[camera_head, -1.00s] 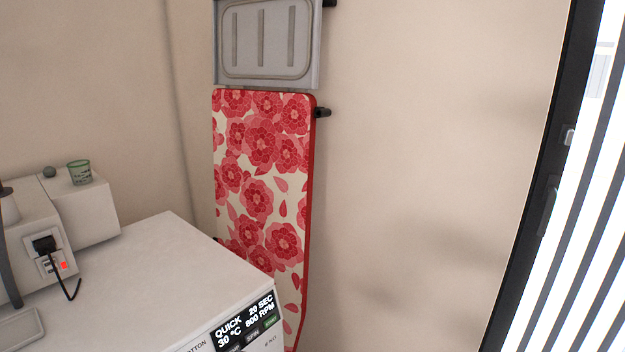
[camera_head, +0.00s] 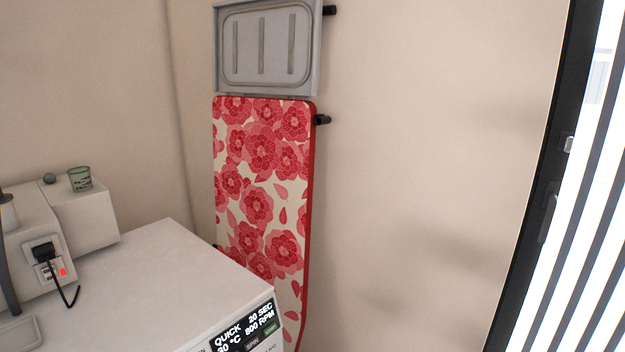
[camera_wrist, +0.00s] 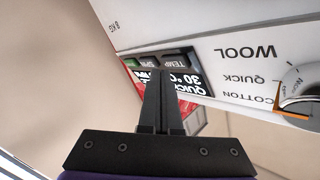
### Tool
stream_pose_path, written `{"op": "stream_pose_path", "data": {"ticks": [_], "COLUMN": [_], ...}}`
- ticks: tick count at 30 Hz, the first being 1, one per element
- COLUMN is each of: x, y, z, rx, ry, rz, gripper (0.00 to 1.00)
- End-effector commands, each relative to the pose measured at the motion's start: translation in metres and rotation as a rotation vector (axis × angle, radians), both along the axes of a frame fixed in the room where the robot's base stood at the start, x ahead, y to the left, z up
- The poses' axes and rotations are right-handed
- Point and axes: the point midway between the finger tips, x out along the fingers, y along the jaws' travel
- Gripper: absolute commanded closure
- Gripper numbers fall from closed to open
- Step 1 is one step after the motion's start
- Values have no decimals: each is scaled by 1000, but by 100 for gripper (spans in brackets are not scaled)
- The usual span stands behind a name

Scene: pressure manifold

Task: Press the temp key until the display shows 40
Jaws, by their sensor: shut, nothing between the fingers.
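The washing machine's display (camera_head: 245,322) in the head view reads QUICK, 30 °C, 20 SEC, 800 RPM. In the wrist view, which is upside down, the display (camera_wrist: 190,82) is partly hidden behind my fingers. My gripper is not in the head view.
The spin key (camera_wrist: 147,63) sits right beside the temp key. A program dial (camera_wrist: 302,88) with WOOL, QUICK and COTTON labels is at the right of the wrist view. The white machine top (camera_head: 150,275) is mostly clear. A floral ironing board (camera_head: 262,190) hangs on the wall behind.

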Motion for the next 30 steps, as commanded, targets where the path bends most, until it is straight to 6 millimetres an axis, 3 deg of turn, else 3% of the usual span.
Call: {"op": "stream_pose_path", "data": {"ticks": [30], "x": [6], "y": [6], "z": [-2], "rx": [0], "ry": [0], "rz": [0], "gripper": [100]}}
